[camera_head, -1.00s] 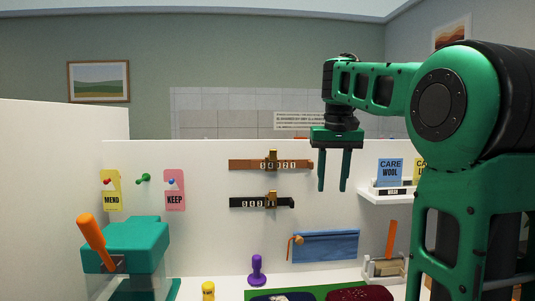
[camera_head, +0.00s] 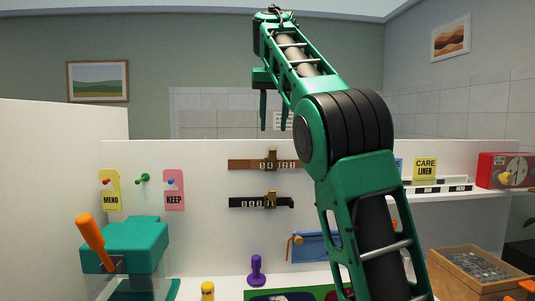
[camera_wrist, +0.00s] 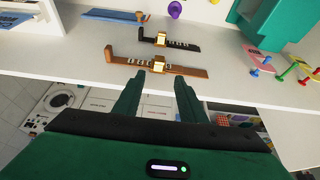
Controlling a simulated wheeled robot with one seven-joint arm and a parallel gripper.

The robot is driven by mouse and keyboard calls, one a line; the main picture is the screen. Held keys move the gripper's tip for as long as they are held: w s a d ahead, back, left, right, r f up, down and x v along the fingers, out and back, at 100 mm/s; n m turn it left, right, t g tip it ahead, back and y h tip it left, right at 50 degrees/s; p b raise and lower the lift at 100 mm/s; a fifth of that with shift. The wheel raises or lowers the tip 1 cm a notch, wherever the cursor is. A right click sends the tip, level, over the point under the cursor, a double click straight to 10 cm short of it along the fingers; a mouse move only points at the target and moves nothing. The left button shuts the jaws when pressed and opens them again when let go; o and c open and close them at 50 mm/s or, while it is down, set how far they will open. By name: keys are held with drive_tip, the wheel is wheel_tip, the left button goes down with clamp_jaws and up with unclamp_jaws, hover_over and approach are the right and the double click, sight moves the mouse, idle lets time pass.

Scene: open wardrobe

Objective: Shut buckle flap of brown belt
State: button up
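The brown belt (camera_head: 243,164) lies flat along the white panel, with digits along it and a gold buckle (camera_head: 271,154) near its middle. A gold part of the buckle sticks up above the belt's top edge; whether the flap stands open is too small to tell. In the wrist view the brown belt (camera_wrist: 188,71) and its buckle (camera_wrist: 158,66) lie just beyond my fingertips. My gripper (camera_head: 274,123) points down above the belt, near the panel's top edge. Its two fingers are apart and empty, as the wrist view (camera_wrist: 160,86) also shows. My arm covers the belt's right end in the head view.
A black belt (camera_head: 247,202) with a gold buckle hangs just below. Yellow and pink tags (camera_head: 174,190) are pinned at left, above a teal box (camera_head: 140,238). A blue pouch (camera_head: 308,246) is low at right, partly behind my arm.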

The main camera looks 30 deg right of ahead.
sight(272, 151)
drive_tip(key=x, duration=0.9)
drive_tip(key=shift+w+d+f, duration=0.1)
drive_tip(key=shift+d+f, duration=0.05)
drive_tip(key=shift+f, duration=0.1)
drive_tip(key=shift+c, duration=0.4)
